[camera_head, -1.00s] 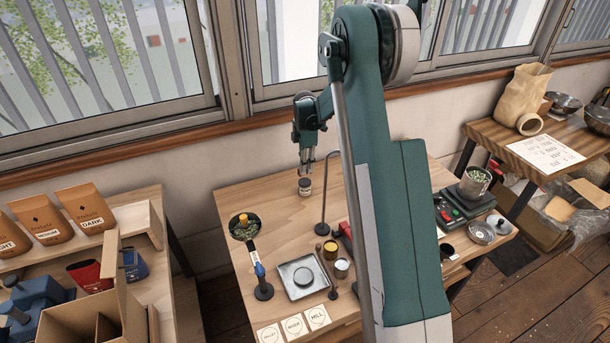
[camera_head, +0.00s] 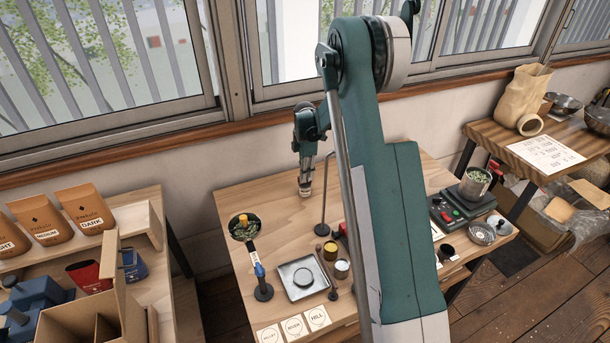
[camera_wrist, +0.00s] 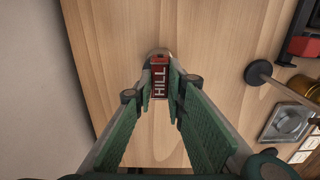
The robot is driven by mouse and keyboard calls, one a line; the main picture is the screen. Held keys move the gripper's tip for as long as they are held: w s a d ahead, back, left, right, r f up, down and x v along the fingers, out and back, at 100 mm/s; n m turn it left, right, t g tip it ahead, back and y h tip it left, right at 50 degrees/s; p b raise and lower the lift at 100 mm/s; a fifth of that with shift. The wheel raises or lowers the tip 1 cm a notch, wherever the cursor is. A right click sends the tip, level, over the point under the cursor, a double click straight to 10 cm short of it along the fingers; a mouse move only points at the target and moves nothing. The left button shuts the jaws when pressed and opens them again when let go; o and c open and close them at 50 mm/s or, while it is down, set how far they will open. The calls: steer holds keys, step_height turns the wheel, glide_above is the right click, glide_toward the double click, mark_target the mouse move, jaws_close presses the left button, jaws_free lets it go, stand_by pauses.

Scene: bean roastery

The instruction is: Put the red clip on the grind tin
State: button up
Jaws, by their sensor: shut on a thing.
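My gripper (camera_head: 306,172) is low over the back left of the wooden table, right at the small grind tin (camera_head: 304,189). In the wrist view my gripper (camera_wrist: 161,82) has its two green fingers closed in on the red clip (camera_wrist: 160,84), a dark red piece lettered HILL in white. The fingers cover the tin's upper part in the head view.
A square metal tray (camera_head: 303,294), small cups (camera_head: 341,268) and cards (camera_head: 293,328) lie nearer the front. A scale (camera_head: 452,215) sits at the right. The table left of the tin is clear.

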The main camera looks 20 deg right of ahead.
steer(key=shift+f, duration=0.1)
steer(key=shift+o, duration=1.2)
steer(key=shift+f, duration=0.1)
steer(key=o, duration=0.5)
steer(key=shift+c, duration=0.2)
steer(key=shift+r, duration=0.2)
step_height(320, 180, up, 12)
steer(key=shift+p, duration=0.45)
